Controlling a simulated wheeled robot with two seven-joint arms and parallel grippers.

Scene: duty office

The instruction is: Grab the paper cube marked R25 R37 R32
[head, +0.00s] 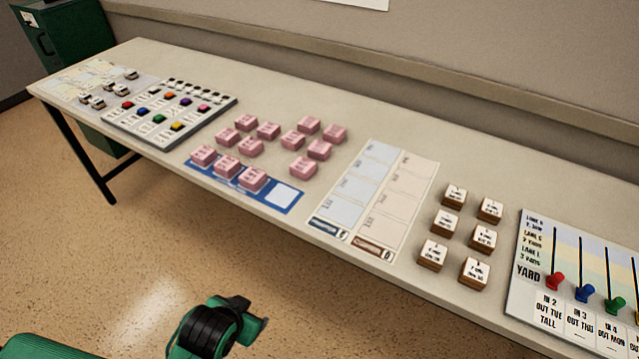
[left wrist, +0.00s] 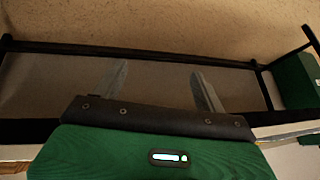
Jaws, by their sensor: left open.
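Several pink paper cubes stand in the middle of the table in the head view: a front row of 3 (head: 227,166) on a blue-edged card, and more behind, such as one at the back right (head: 335,133). Their top print is too small to read, so I cannot tell which is marked R25 R37 R32. My left gripper (left wrist: 160,80) is open and empty in the left wrist view, with floor and a dark table frame beyond its fingers. No cube shows there. In the head view part of my left arm is low in front of the table. My right gripper is out of view.
The long table (head: 330,262) has a lined chart (head: 402,197) right of the pink cubes. Several white-topped brown blocks (head: 445,223) and a yard board with coloured knobs (head: 538,277) are further right. A board of coloured pieces (head: 140,127) lies left. A green cabinet (head: 62,30) stands behind.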

